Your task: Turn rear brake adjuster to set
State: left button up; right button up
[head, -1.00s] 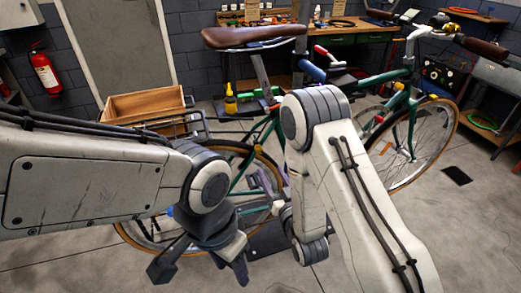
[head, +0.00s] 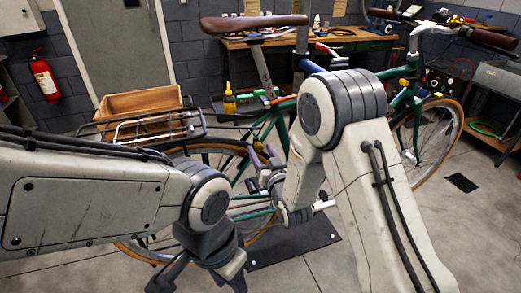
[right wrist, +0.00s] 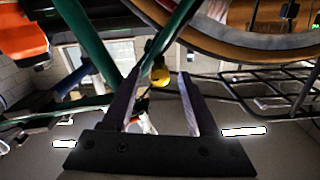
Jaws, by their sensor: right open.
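A small yellow knob (head: 258,147), apparently the rear brake adjuster, sits on the green bicycle (head: 268,128) by the rear wheel. In the right wrist view the yellow knob (right wrist: 160,78) appears between the tips of my right gripper (right wrist: 159,90), beside a green frame tube (right wrist: 170,30). The right gripper's fingers are apart and point up at the knob; I see no clear contact. In the head view my right gripper (head: 263,156) is just below the knob. My left gripper (head: 203,279) hangs low at the bottom edge, fingers spread and empty, partly cut off.
The rear wheel (right wrist: 235,42) and black rear rack (right wrist: 275,85) are close to the right gripper. The rack carries a wooden crate (head: 145,100). A yellow bottle (head: 229,100) stands on a tray behind the frame. A workbench (head: 345,42) is at the back.

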jog(key=shift+w+a, duration=0.15)
jog(key=shift+w, duration=0.3)
jog(key=shift+c, duration=0.3)
grip_shut()
jog(key=shift+f+n+b, duration=0.25)
jog(key=shift+n+b, duration=0.15)
jog(key=shift+b, duration=0.35)
jog(key=shift+r+n+b, duration=0.15)
jog(key=shift+n+b, duration=0.3)
jog(key=shift+n, duration=0.15)
